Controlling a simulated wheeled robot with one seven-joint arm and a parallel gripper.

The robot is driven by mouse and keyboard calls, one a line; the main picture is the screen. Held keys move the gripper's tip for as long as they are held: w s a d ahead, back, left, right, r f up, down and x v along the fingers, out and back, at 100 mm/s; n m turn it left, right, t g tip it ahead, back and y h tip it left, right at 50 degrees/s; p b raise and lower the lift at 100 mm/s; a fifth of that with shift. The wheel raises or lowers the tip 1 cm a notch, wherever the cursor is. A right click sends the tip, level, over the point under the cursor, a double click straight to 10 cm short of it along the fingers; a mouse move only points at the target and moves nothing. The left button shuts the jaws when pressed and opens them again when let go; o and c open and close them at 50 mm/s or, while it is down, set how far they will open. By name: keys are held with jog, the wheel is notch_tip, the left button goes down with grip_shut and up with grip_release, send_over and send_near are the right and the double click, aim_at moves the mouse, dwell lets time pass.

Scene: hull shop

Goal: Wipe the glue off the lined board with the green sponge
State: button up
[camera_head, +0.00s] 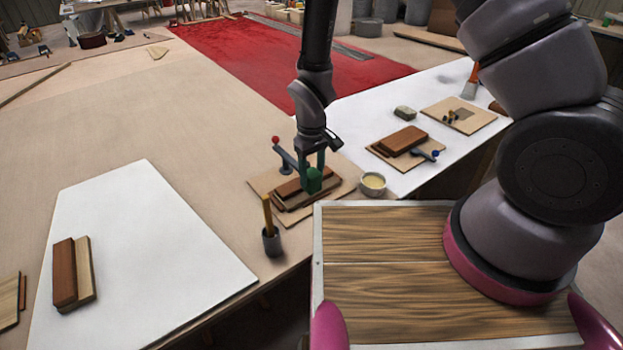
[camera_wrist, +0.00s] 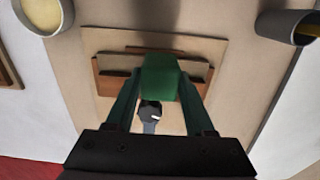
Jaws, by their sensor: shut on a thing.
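My gripper (camera_wrist: 160,92) has dark green fingers and is shut on a bright green block, which looks like the green sponge (camera_wrist: 160,76). In the head view the sponge (camera_head: 314,181) is low over the middle plywood board (camera_head: 263,187). It covers part of a stack of reddish-brown and pale wood pieces (camera_head: 291,187). I cannot tell whether it touches the stack. The board also shows around the stack in the wrist view (camera_wrist: 205,45). I cannot make out lines or glue on the board; the sponge and fingers hide part of it.
A pot of cream-coloured stuff (camera_head: 374,185) and a cup with a yellow-handled tool (camera_head: 272,243) flank the board. A red-knobbed clamp (camera_head: 285,158) stands behind. Another plywood board (camera_head: 379,155) bears a brown block. The left white panel (camera_head: 150,235) is mostly clear.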

jog(key=shift+r, duration=2.45)
